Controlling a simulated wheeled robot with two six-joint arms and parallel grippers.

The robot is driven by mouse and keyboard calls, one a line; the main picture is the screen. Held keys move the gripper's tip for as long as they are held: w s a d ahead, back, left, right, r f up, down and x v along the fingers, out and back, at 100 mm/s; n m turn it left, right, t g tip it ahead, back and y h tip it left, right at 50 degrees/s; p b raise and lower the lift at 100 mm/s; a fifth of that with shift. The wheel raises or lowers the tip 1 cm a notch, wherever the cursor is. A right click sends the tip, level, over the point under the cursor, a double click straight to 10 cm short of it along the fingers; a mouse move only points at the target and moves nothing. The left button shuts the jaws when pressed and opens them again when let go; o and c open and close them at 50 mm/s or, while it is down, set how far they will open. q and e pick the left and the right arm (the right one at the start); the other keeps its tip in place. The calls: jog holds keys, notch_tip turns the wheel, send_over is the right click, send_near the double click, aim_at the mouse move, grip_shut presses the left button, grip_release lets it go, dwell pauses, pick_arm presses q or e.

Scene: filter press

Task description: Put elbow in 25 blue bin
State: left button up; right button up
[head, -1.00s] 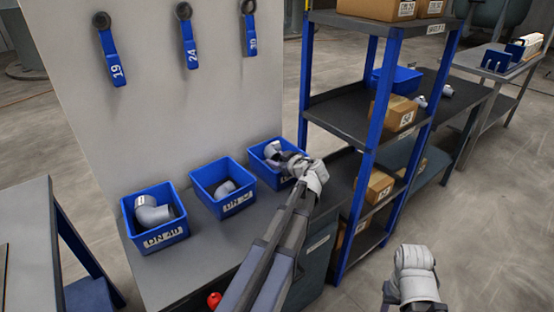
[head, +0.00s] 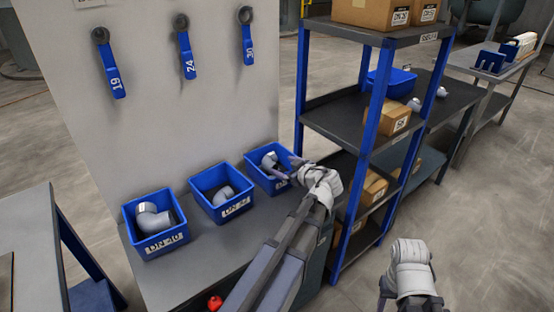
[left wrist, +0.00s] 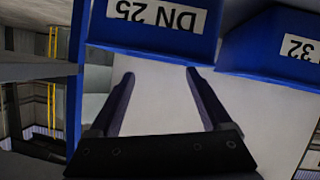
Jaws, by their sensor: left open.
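The blue DN 25 bin (head: 277,181) is the rightmost of three blue bins on the bench; its label shows upside down in the left wrist view (left wrist: 155,22). A grey elbow (head: 268,160) lies inside it, against the left side. My left gripper (head: 293,168) is at the right front rim of this bin. In the left wrist view its two fingers (left wrist: 160,88) are spread apart with nothing between them, in front of the label side. My right gripper (head: 410,275) is low at the right; its fingers cannot be made out.
The DN 32 bin (head: 222,210) and DN 40 bin (head: 160,243) stand to the left, each with grey fittings. A blue-post shelf (head: 350,115) with boxes and loose fittings stands close to the right. A panel with blue wrenches rises behind the bins.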

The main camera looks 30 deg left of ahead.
pick_arm(q)
jog(key=shift+p+v, duration=0.55)
jog(key=shift+v, duration=1.6)
jog(key=shift+d, duration=0.1)
jog(key=s+d+f+m+g+h, duration=0.3)
jog(key=s+d+f+m+h, duration=0.2)
jog(key=d, duration=0.8)
jog(key=s+d+f+m+g+h, duration=0.3)
jog(key=s+d+f+m+h, duration=0.2)
jog(key=s+d+m, duration=0.9)
notch_tip(320, 180, down, 4)
jog(key=shift+s+r+g+h, duration=0.1)
jog(key=shift+s+g+h, duration=0.25)
jog(key=shift+s, duration=0.35)
jog(key=shift+d, duration=0.1)
notch_tip(320, 180, up, 18)
jog(key=p, duration=1.8)
